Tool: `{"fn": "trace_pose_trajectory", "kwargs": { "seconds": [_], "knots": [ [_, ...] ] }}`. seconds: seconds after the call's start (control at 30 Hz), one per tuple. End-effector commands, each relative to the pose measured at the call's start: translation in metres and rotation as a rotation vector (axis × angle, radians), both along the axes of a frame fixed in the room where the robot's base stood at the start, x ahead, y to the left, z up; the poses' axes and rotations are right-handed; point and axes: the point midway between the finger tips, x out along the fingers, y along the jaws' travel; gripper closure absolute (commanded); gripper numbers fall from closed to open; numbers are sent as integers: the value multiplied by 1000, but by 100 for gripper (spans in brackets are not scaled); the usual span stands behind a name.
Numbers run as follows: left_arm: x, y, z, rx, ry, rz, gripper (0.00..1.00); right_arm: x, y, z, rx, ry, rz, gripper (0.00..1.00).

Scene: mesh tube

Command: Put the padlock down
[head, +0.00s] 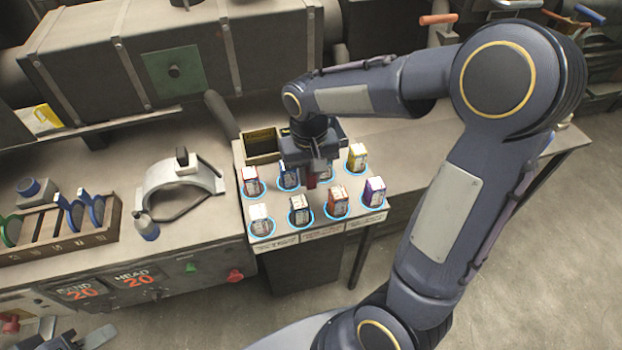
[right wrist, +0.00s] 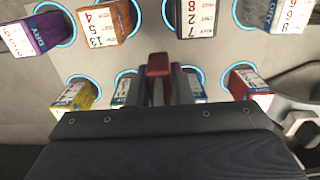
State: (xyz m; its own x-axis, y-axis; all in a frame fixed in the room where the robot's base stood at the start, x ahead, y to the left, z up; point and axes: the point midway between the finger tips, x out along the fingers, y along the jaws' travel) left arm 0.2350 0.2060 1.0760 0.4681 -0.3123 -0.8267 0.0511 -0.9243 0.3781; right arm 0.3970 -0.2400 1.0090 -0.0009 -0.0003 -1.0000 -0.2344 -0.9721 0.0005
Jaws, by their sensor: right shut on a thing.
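The padlock (right wrist: 158,65) shows as a small red block between the fingertips of my right gripper (right wrist: 159,82) in the right wrist view. My right gripper is shut on it. In the head view the red padlock (head: 311,182) shows under my right gripper (head: 312,172), over the small table, between the two rows of labelled blocks. I cannot tell whether it touches the tabletop. Its shackle is not clearly seen. A grey shape at the lower left edge of the head view looks like my left gripper (head: 84,339); its jaws are unclear.
Several labelled blocks, among them a red (head: 251,182), a yellow (head: 357,158) and a purple one (head: 374,190), stand in blue rings close around. An open dark box (head: 261,146) is behind. A wooden rack (head: 60,232) and a white curved clamp-like piece (head: 182,185) are left.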

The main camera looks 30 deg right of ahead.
Motion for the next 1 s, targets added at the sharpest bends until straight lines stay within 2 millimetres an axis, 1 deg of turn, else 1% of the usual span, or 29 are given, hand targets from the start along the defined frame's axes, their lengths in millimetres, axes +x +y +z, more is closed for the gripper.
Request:
{"fn": "trace_pose_trajectory", "kwargs": {
  "seconds": [0.17, 0.3, 0.4, 0.67, 0.8, 0.83, 0.97, 1.0],
  "knots": [
    [0, 0, 2, 0, 0, 0, 64, 7, -8, -12, -1, 2, -1, 100],
    [0, 0, 9, 0, 0, 0, 64, 7, -8, -32, 0, 5, 2, 100],
    [0, 0, 10, 0, 0, 0, 64, 7, -9, -42, -1, 2, 2, 100],
    [0, 0, 9, 0, 0, 0, 64, 8, -8, -44, 0, -1, 1, 100],
    [0, 0, 5, 0, 0, 0, 64, 8, -8, -49, 1, -1, 1, 100],
    [0, 0, 6, 0, 0, 0, 64, 8, -8, -48, 0, -1, 1, 78],
    [0, 0, 7, 0, 0, 0, 64, 8, -8, -47, 0, -1, 1, 61],
    [0, 0, 7, 0, 0, 0, 64, 8, -8, -47, 0, -1, 1, 59]
  ]
}}
